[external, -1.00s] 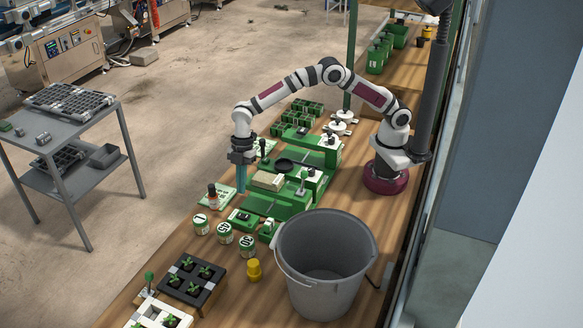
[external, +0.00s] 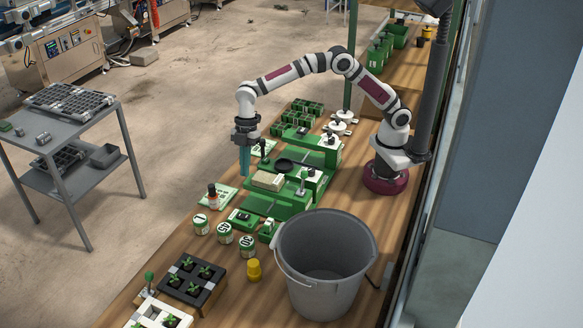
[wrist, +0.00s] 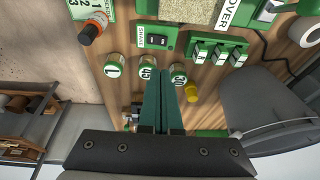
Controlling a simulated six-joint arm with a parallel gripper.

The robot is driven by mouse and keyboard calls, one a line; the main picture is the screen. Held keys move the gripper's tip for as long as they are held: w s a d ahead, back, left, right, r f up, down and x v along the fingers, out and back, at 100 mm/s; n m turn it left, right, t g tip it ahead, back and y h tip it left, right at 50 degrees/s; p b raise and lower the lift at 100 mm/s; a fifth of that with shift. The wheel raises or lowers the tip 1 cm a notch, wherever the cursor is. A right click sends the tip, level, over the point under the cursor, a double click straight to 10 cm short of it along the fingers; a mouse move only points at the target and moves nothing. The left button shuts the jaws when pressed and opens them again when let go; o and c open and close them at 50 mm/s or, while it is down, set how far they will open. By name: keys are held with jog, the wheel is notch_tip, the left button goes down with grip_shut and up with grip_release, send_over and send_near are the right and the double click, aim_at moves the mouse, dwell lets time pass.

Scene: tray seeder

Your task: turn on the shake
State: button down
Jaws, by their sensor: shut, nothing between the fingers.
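The green switch box labelled SHAKE (wrist: 157,38) shows at the top centre of the wrist view, with a black rocker switch on it. In the external view this appears to be the small green box (external: 243,217) at the near end of the green seeder (external: 285,204). Whether the rocker is on or off I cannot tell. My gripper (external: 244,174) hangs fingers down, above and beyond the box, near the seeder's left side. Its teal fingers (wrist: 165,72) are together and empty, apart from the switch in both views.
Round numbered green-and-white pots (external: 225,233) stand near the switch box. A large grey bucket (external: 283,245) and a yellow cup (external: 254,270) stand nearer the camera.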

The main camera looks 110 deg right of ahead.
send_near(246, 216)
jog(key=x, duration=0.5)
jog(key=shift+w+a+f, duration=0.15)
jog(key=shift+w+f, duration=0.05)
jog(key=shift+f, duration=0.5)
jog(key=shift+s+a, duration=0.1)
